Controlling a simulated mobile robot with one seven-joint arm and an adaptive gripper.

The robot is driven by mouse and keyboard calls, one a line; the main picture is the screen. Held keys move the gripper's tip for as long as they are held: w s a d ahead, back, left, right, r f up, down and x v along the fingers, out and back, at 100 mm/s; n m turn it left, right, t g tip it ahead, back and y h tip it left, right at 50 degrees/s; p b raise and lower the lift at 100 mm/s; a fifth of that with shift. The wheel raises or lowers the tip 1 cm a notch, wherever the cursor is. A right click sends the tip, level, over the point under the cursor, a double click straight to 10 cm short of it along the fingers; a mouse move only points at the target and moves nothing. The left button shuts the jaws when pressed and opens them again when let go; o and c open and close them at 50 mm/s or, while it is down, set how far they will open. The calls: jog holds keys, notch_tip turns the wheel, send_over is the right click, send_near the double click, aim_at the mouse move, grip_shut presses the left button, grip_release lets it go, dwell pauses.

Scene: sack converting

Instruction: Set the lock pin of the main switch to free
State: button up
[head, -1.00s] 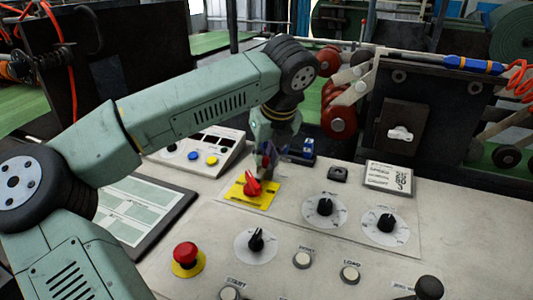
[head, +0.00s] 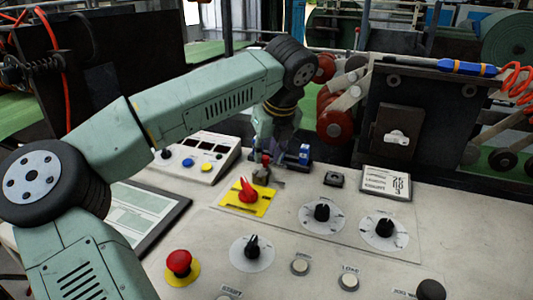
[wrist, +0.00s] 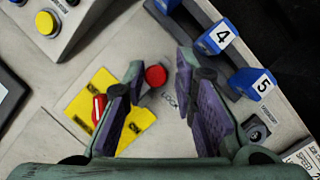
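The lock pin's round red knob (wrist: 155,76) shows beside a LOCK label in the wrist view. It also shows small behind the main switch in the head view (head: 266,159). The main switch has a red handle (head: 248,190) on a yellow plate (head: 240,205); in the wrist view the plate (wrist: 92,84) is partly hidden by my left finger. My gripper (wrist: 160,65) is open, its fingers on either side of the knob in the picture, with clear gaps. In the head view my gripper (head: 268,170) is low over the panel, just behind the switch handle.
Blue numbered tags (wrist: 250,83) stand right of my right finger. A sloped button box (head: 203,157) is at the left. Black rotary knobs (head: 322,212), a sign (head: 386,182) and a red mushroom button (head: 179,262) surround the switch.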

jog(key=shift+o, duration=1.2)
jog(key=shift+s, duration=0.1)
jog(key=v, duration=1.2)
